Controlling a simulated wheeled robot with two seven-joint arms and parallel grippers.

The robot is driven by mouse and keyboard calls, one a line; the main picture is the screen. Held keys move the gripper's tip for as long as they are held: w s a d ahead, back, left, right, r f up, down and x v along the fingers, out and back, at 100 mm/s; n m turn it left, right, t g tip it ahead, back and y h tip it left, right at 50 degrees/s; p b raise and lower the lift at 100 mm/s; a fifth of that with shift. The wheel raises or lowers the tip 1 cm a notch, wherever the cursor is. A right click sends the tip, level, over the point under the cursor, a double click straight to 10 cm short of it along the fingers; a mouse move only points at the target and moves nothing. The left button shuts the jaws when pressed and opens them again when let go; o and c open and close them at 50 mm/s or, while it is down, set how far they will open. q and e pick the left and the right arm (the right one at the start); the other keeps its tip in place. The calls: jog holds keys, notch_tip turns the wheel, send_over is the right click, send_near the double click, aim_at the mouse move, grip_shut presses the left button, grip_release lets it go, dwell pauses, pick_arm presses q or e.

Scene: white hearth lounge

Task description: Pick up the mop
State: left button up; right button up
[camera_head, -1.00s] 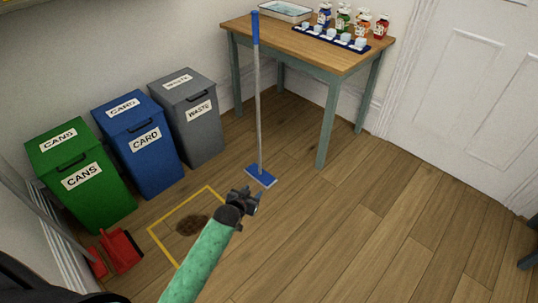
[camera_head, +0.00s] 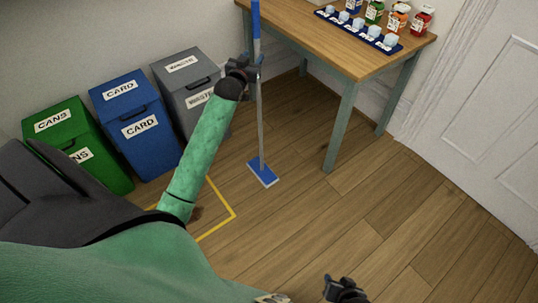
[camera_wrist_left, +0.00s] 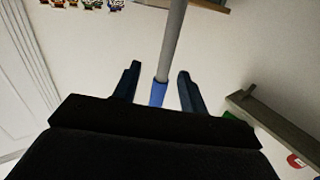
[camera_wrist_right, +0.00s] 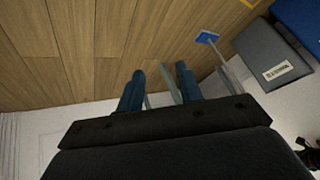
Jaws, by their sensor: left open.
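The mop (camera_head: 261,130) stands upright, with its blue head (camera_head: 263,174) on the wooden floor, a grey pole and a blue grip at the top. My left gripper (camera_head: 250,72) is at the upper pole, near the lower end of the blue grip. In the left wrist view the mop (camera_wrist_left: 173,40) runs between the open fingers (camera_wrist_left: 159,72), which do not visibly close on it. My right gripper (camera_head: 342,290) is low at the bottom edge of the head view. Its fingers (camera_wrist_right: 160,72) are apart and empty in the right wrist view.
A wooden table (camera_head: 330,50) with several jars and a blue tray (camera_head: 358,32) stands right behind the mop. Green (camera_head: 110,165), blue (camera_head: 150,155) and grey (camera_head: 205,70) bins line the left wall. Yellow floor tape (camera_head: 222,225) lies below my left arm. Floor to the right is clear.

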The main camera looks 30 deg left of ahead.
aim_at(256, 49)
pick_arm(q)
jog(key=w, duration=0.1)
jog(key=w+a, duration=0.1)
jog(key=shift+w+r, duration=0.2)
jog(key=shift+w, duration=0.1)
jog(key=w, duration=0.2)
jog(key=w+a+p, duration=0.1)
jog(key=shift+w+a+f, duration=0.1)
jog(key=shift+f, duration=0.15)
jog(key=shift+w+a, duration=0.1)
jog(key=shift+w, duration=0.5)
pick_arm(e)
jog(key=shift+g, duration=0.4)
jog(key=r, duration=0.1)
jog(key=s+r, duration=0.1)
jog(key=r, duration=0.2)
jog(key=shift+s+d+r, duration=0.15)
jog(key=shift+s+r, duration=0.15)
pick_arm(q)
grip_shut()
